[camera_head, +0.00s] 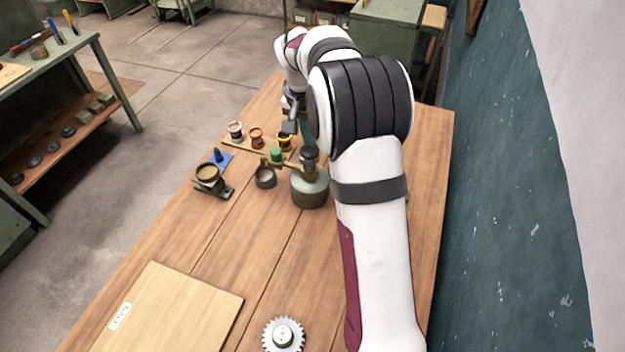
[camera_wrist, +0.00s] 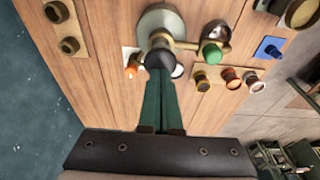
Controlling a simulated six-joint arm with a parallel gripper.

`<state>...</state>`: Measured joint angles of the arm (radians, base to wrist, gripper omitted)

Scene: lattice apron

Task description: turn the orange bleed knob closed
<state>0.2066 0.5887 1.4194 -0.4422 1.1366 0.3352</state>
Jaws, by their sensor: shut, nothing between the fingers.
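The orange bleed knob (camera_wrist: 131,71) shows small in the wrist view, on a white base just left of my fingertips. I cannot read its turn angle. It is hidden in the head view. My gripper (camera_wrist: 159,72) is shut and empty, its green fingers together. The tips appear over or close to the dark round cap (camera_wrist: 159,57) of a pale vessel; I cannot tell if they touch. The vessel (camera_head: 310,190) also shows in the head view, beside my arm. A brass pipe with a green knob (camera_wrist: 211,53) runs from it.
A small cup (camera_head: 265,178) stands by the green knob (camera_head: 276,155). A wooden strip with several small fittings (camera_head: 256,138) lies behind. A brass-topped cup (camera_head: 208,175) and blue piece (camera_head: 216,158) are left. A gear (camera_head: 283,335) and pale board (camera_head: 170,310) lie in front.

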